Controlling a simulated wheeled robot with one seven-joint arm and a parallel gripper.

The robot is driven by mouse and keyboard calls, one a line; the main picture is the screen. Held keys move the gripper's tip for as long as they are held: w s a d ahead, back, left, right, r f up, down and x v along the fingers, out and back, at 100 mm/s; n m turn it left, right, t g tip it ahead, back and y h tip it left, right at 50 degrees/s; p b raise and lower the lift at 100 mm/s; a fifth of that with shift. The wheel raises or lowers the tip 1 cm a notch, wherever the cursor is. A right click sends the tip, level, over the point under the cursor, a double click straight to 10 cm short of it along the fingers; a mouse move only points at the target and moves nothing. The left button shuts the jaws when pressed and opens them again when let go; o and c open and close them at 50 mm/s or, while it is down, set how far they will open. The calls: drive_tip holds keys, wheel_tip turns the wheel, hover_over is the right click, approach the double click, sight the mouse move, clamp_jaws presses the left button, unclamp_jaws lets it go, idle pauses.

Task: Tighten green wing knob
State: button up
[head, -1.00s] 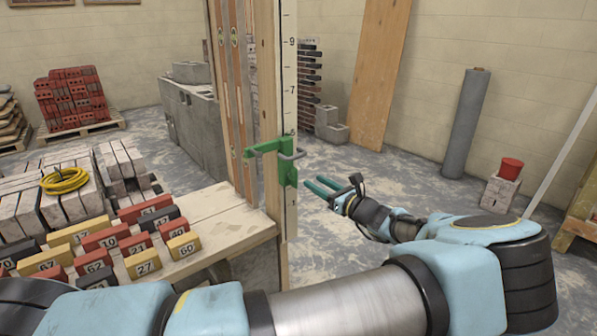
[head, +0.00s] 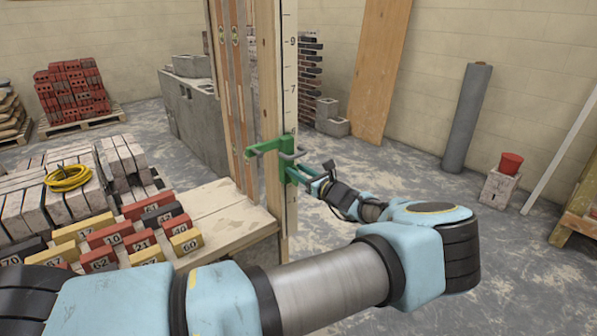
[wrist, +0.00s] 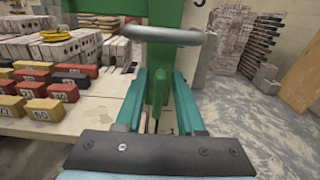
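A green clamp (head: 268,147) is fixed on an upright wooden post with a numbered scale. A grey bent bar sticks out from it and crosses the top of the wrist view (wrist: 160,35). The green wing knob (wrist: 157,88) hangs below this bar, seen edge-on, narrow and upright. My gripper (wrist: 160,78) is open, with one teal finger on each side of the knob and a visible gap on both sides. In the head view my gripper (head: 299,174) is at the clamp's lower part, and the knob is hard to tell from the fingers there.
A wooden bench (head: 215,215) left of the post carries numbered coloured blocks (head: 115,240), pale bricks and a yellow coil (head: 68,178). The grey bar lies close above my fingers.

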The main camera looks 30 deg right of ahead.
clamp_jaws()
drive_tip(key=shift+m, duration=0.3)
idle(0.3)
drive_tip(key=d+f+m+b, duration=0.1)
drive_tip(key=m, duration=0.4)
drive_tip(key=m+b, duration=0.1)
drive_tip(key=m, duration=0.5)
drive_tip(key=d+f+m, duration=0.1)
drive_tip(key=m, duration=0.5)
drive_tip(key=shift+w+d+f+b, duration=0.25)
drive_tip(key=shift+d+f+b, duration=0.05)
drive_tip(key=shift+d+b, duration=0.1)
drive_tip(key=shift+m, duration=0.3)
drive_tip(key=shift+o, duration=1)
unclamp_jaws()
